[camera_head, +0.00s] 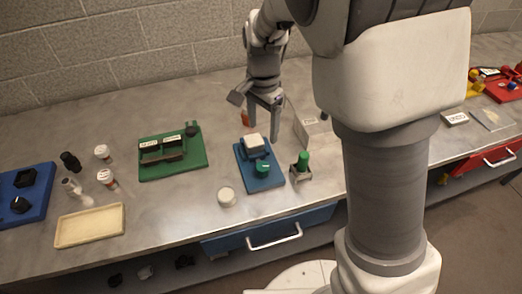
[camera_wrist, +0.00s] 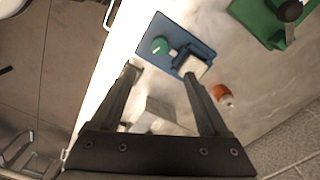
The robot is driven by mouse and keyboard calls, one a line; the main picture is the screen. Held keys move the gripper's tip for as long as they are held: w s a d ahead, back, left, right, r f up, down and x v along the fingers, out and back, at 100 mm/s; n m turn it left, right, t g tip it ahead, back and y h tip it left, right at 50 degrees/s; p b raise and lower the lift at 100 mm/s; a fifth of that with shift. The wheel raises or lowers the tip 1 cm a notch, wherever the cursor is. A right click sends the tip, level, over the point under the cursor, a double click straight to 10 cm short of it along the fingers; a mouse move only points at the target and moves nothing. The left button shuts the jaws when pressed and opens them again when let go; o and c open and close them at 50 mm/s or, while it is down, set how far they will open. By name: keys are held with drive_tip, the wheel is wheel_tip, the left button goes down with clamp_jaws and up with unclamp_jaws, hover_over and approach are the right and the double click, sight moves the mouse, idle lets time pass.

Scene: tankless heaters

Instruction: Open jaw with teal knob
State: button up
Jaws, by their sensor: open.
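The teal knob (camera_head: 263,168) sits at the front end of a small fixture on a blue base plate (camera_head: 272,184) on the bench. A pale block (camera_head: 253,141) is on the same fixture, behind the knob. In the wrist view the teal knob (camera_wrist: 159,46) is beyond my fingertips, on the blue base (camera_wrist: 153,28), with the pale block (camera_wrist: 191,66) close to the right fingertip. My gripper (camera_head: 263,136) points down above the rear of the fixture. It is open, and its fingers (camera_wrist: 160,70) show nothing between them at the tips. Whether a finger touches the block cannot be told.
A green fixture (camera_head: 188,171) stands to the left. A holder with a green-topped part (camera_head: 302,161) and a grey box (camera_head: 312,129) are to the right. A white round lid (camera_head: 227,196) lies in front. An orange-capped bottle (camera_wrist: 222,93) is near my right finger.

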sight(263, 166)
wheel_tip(263, 166, down, 16)
drive_tip(key=shift+r+b, duration=0.1)
drive_tip(key=shift+b, duration=0.2)
clamp_jaws()
idle(0.4)
